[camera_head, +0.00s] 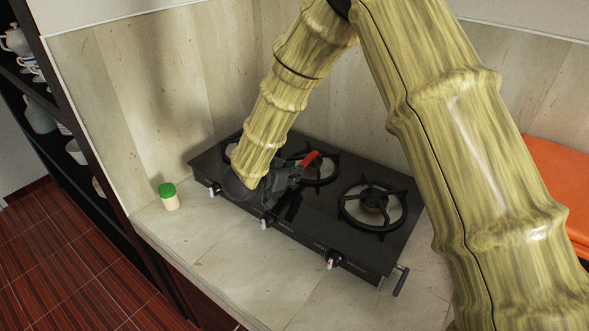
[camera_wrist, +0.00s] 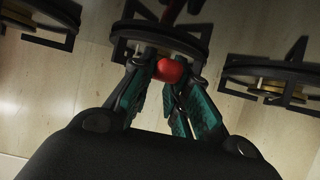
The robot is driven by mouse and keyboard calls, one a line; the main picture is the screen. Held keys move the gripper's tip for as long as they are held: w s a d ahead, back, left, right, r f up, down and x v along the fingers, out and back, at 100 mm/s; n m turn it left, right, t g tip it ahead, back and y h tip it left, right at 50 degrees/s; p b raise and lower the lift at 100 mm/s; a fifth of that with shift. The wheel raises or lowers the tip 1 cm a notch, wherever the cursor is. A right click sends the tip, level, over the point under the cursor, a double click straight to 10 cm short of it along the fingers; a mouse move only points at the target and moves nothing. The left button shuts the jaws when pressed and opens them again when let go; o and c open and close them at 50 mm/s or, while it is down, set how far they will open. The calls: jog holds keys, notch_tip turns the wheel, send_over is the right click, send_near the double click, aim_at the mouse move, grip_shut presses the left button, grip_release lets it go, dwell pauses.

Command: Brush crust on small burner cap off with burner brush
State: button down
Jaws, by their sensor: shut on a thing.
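The black gas stove (camera_head: 285,215) stands on the stone counter with several burners. My gripper (camera_head: 292,174) is low over the stove, by the middle burner (camera_head: 318,172), and partly hides it. In the wrist view its teal fingers (camera_wrist: 168,88) are closed around a red piece (camera_wrist: 171,70), which I take to be the burner brush; it also shows red (camera_head: 310,158) in the head view. The brush's bristles cannot be made out. The dark rim of a burner (camera_wrist: 160,38) lies just beyond the fingertips. Which cap is the small one, and any crust, cannot be told.
The right burner (camera_head: 372,205) is uncovered; the left burner (camera_head: 232,150) is partly behind my arm. A green-lidded shaker (camera_head: 169,196) stands on the counter left of the stove. An orange object (camera_head: 562,185) is at the far right. The front counter strip is clear.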

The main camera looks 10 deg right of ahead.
jog(key=shift+s+a, duration=0.15)
jog(key=shift+w+d, duration=0.85)
jog(key=shift+p, duration=0.3)
jog(key=shift+s+a, duration=0.85)
jog(key=shift+d+p, duration=0.1)
jog(key=shift+p, duration=0.2)
